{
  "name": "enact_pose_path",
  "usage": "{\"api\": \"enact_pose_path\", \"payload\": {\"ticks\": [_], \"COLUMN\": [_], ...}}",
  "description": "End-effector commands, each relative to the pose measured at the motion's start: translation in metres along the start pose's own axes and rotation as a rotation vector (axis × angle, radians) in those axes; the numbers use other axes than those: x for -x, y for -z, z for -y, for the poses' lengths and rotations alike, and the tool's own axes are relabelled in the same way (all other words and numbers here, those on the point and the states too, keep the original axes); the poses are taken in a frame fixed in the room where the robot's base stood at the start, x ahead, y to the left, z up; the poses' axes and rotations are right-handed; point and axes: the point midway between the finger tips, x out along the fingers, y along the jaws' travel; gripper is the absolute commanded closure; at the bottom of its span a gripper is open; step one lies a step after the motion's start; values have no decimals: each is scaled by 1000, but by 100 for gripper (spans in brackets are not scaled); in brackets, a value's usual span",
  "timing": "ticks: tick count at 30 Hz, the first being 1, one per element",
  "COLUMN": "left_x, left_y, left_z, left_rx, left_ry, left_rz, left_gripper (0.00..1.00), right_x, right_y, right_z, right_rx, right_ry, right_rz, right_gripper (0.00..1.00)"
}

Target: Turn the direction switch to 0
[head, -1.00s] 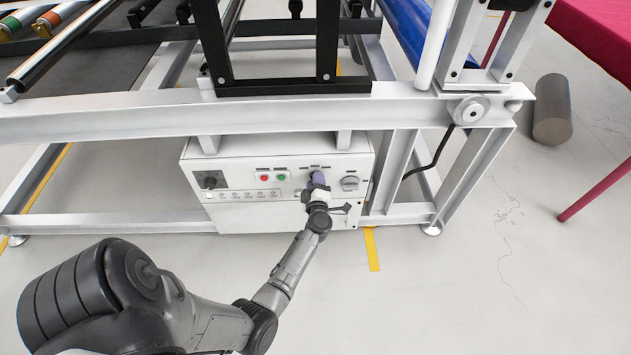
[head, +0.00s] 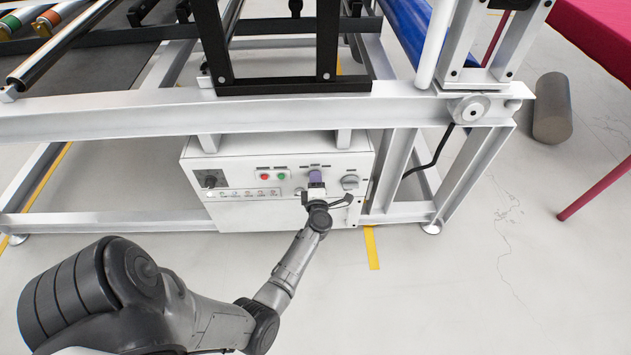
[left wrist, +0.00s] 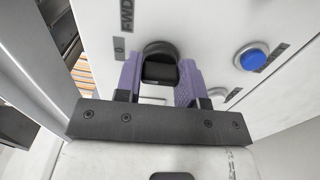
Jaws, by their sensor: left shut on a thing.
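The direction switch (left wrist: 160,66) is a dark round knob on the white control box (head: 240,213), under the frame. In the left wrist view it sits between the two purple fingers of my left gripper (head: 316,179), which are shut on it from both sides. An "FWD" label (left wrist: 126,14) is on the panel above and left of the knob. A small grey label (left wrist: 119,47) lies beside the knob; its text is hard to read. In the head view my gripper hides the knob. My right gripper is not in view.
A blue button (left wrist: 251,57) is near my gripper. A white beam (head: 120,118) runs above the box.

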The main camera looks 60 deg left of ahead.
Motion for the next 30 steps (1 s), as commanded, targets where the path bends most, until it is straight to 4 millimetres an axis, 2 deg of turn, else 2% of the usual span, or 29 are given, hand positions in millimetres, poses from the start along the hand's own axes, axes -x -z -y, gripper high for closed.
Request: {"api": "enact_pose_path", "payload": {"ticks": [9, 10, 18, 30], "left_x": [0, 0, 0, 7], "left_y": [-1, -1, 0, -3], "left_z": [-1, -1, 0, -1], "left_rx": [1, 1, 1, 2], "left_ry": [-1, -1, 0, 2], "left_rz": [1, 1, 0, 4], "left_gripper": [88, 62, 38, 38], "right_x": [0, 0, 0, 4], "right_y": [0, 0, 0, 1], "right_z": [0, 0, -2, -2], "right_rx": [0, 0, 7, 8], "right_ry": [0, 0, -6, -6], "right_rz": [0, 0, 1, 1], "right_gripper": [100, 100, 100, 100]}}
